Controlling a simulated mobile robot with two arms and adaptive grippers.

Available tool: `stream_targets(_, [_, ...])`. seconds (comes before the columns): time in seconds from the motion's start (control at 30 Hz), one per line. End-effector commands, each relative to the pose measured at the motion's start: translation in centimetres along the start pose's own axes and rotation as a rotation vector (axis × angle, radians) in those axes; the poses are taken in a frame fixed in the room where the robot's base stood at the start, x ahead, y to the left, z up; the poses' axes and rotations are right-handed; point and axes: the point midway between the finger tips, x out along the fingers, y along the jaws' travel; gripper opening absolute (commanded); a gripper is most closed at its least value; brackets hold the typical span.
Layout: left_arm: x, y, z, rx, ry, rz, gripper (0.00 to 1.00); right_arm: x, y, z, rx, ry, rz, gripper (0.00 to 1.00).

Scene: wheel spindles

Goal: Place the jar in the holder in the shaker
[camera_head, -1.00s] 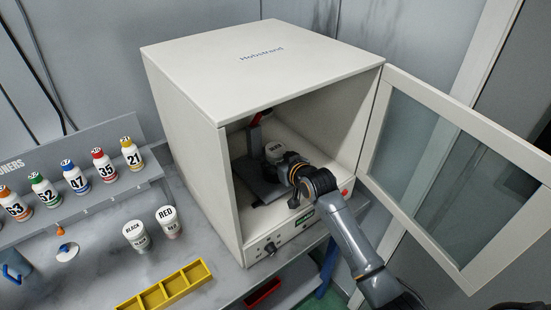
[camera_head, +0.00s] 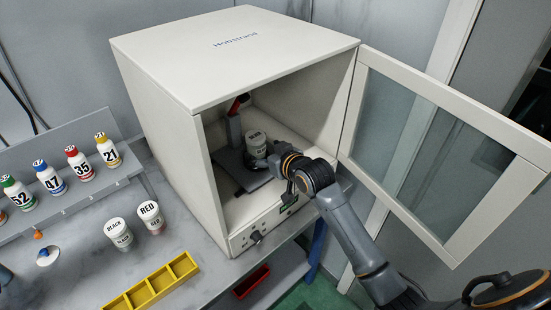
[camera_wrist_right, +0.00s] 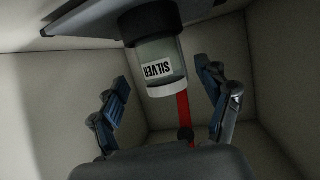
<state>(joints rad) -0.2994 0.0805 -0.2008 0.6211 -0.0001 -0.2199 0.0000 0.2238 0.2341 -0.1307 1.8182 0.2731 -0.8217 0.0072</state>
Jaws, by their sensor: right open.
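The silver-labelled jar (camera_head: 256,143) stands upright inside the white shaker (camera_head: 165,125), whose door is open. In the right wrist view, which looks inverted, the jar (camera_wrist_right: 160,72) has its label reading SILVER and its lower end in a dark round holder (camera_wrist_right: 150,22) on the grey platform. The platform (camera_head: 232,168) also shows in the head view. My right gripper (camera_head: 272,170) is open, in front of the jar inside the shaker's mouth. Its fingers (camera_wrist_right: 165,84) show on either side of the jar, apart from it.
A red clamp arm (camera_head: 238,104) rises behind the jar. The open glass door (camera_head: 400,85) stands right of my right arm. Black (camera_head: 118,232) and red (camera_head: 151,216) jars, a yellow tray (camera_head: 155,290) and a bottle rack (camera_head: 60,205) are on the bench at left.

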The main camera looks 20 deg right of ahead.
Motion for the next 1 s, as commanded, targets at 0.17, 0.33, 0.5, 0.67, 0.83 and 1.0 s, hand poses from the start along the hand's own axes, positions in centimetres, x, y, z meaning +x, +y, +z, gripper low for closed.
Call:
stream_targets(0.17, [0.8,0.0,0.1,0.000,0.000,0.000,0.40,-3.4,0.0,0.2,-0.002,0.000,0.000,0.77])
stream_targets(0.33, [1.1,0.1,0.1,0.000,0.000,0.000,0.40,-5.5,0.0,0.1,-0.002,0.000,0.000,0.77])
stream_targets(0.5, [1.2,0.1,0.1,0.000,0.000,0.000,0.40,-6.5,-0.1,0.0,0.000,0.000,-0.001,0.77])
stream_targets(0.67, [1.2,0.1,0.1,0.000,-0.001,0.000,0.40,-6.6,-0.1,0.0,0.000,0.000,-0.001,0.77])
stream_targets(0.83, [1.2,0.1,0.1,-0.001,-0.001,0.000,0.40,-6.6,0.0,0.0,0.000,0.000,-0.001,0.77])
stream_targets(1.0, [1.2,0.1,0.2,-0.001,-0.001,0.000,0.40,-6.6,-0.1,0.2,-0.001,-0.005,-0.001,0.77])
